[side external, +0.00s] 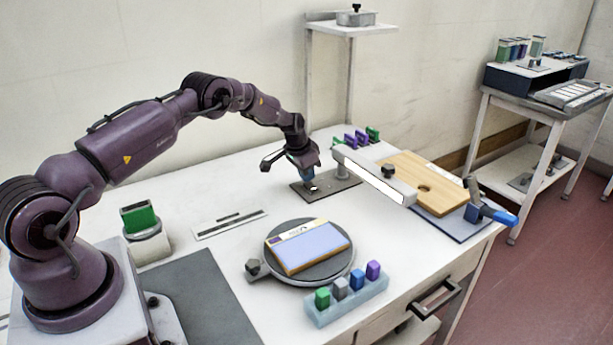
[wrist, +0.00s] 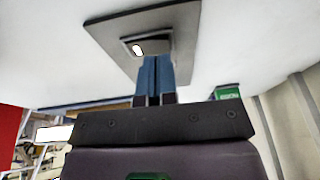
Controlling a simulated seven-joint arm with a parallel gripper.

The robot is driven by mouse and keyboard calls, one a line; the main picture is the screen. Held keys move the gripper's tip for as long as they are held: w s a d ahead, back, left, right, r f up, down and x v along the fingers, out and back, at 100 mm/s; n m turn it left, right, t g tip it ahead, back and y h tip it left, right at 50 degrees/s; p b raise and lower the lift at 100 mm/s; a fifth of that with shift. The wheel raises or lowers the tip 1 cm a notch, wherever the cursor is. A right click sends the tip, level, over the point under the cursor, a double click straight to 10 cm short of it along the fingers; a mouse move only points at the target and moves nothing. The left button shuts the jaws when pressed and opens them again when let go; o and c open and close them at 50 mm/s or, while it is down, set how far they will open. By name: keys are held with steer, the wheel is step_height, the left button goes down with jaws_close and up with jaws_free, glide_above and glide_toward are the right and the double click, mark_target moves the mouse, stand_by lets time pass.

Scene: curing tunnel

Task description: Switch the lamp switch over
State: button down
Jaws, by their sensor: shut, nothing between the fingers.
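The lamp switch (side external: 314,188) is a small dark housing with a white part, on a dark plate (side external: 340,187) lying on the table. In the wrist view the switch (wrist: 137,48) shows as a dark frame around a bright white spot on the plate (wrist: 185,25). My gripper (side external: 309,179) points down at the switch. In the wrist view its blue fingers (wrist: 154,62) are together with nothing between them, their tips at the edge of the switch housing. I cannot tell whether they touch it. The bar lamp (side external: 373,178) stands right of the plate, its long face white.
A round turntable (side external: 340,277) bears a flat blue-faced box (side external: 308,246). In front is a pale rack (side external: 330,318) with coloured blocks. A wooden board (side external: 425,180) and a blue-handled tool (side external: 495,214) lie at the right. The table between the plate and turntable is clear.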

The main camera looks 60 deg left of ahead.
steer(key=shift+a+f, duration=0.1)
steer(key=shift+f, duration=0.35)
steer(key=shift+a+f, duration=0.4)
steer(key=shift+f, duration=0.3)
